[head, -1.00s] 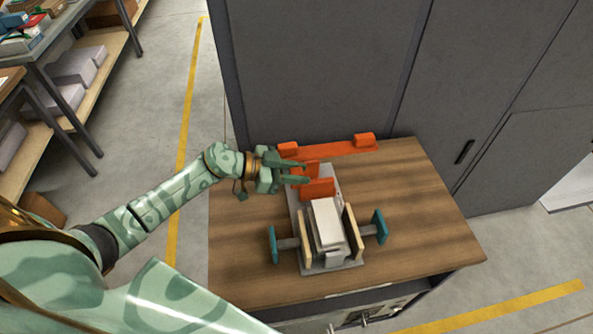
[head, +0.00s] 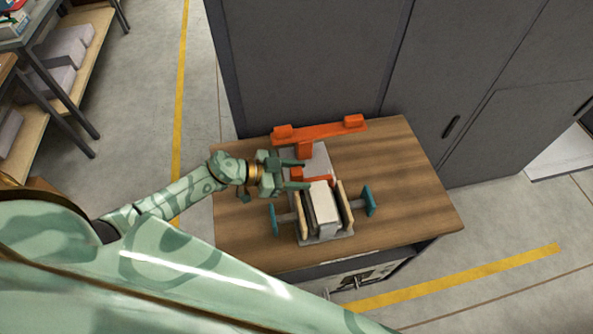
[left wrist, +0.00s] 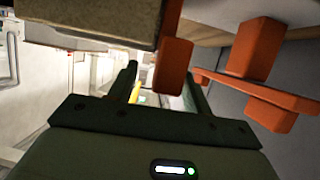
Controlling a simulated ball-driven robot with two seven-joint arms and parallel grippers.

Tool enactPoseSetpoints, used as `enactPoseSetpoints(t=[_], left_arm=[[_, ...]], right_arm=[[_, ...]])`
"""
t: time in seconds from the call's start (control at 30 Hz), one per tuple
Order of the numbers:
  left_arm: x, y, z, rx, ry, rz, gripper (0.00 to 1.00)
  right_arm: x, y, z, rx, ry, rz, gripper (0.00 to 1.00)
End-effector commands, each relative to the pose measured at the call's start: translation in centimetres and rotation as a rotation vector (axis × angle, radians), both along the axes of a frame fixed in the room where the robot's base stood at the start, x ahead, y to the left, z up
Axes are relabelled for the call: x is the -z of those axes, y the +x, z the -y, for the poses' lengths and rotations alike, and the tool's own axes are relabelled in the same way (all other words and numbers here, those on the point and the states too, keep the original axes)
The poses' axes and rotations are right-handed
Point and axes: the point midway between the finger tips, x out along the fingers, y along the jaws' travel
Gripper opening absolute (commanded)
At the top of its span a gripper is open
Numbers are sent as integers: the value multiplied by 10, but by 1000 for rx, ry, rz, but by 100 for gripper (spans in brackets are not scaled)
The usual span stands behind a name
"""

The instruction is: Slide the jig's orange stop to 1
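The jig (head: 311,239) lies on the wooden bench top, with a pale block (head: 322,203) between two tan jaws. Its orange stop (head: 297,174) shows just behind the pale block, partly covered by my gripper. My left gripper (head: 299,175) comes in from the left, with its fingers open, one to each side of the stop's near end. In the left wrist view, the orange stop (left wrist: 173,66) shows between the two fingers, closer to the right one, with a gap at the left. I cannot make out the scale marks. My right gripper is not in view.
An orange bar (head: 325,132) with raised end blocks runs across the back of the jig. Teal handles (head: 369,197) stick out at both sides. A grey cabinet (head: 300,65) stands behind the bench. The bench top (head: 410,185) is clear at the right.

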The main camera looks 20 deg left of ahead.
Motion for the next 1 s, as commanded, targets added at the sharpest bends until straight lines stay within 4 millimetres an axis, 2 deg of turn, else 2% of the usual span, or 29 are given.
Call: enactPoseSetpoints(t=[0.3,0.43,0.57,0.8,1.0], left_arm=[[-1,1,-2,-2,2,2,49],[-5,-6,-10,-3,4,1,49],[-16,-22,-30,-2,6,1,49],[-40,-60,-79,-1,6,-3,49],[-55,-83,-108,0,2,-2,49]], right_arm=[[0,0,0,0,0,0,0],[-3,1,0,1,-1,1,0],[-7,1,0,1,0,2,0],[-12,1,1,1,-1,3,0],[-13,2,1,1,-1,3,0]])
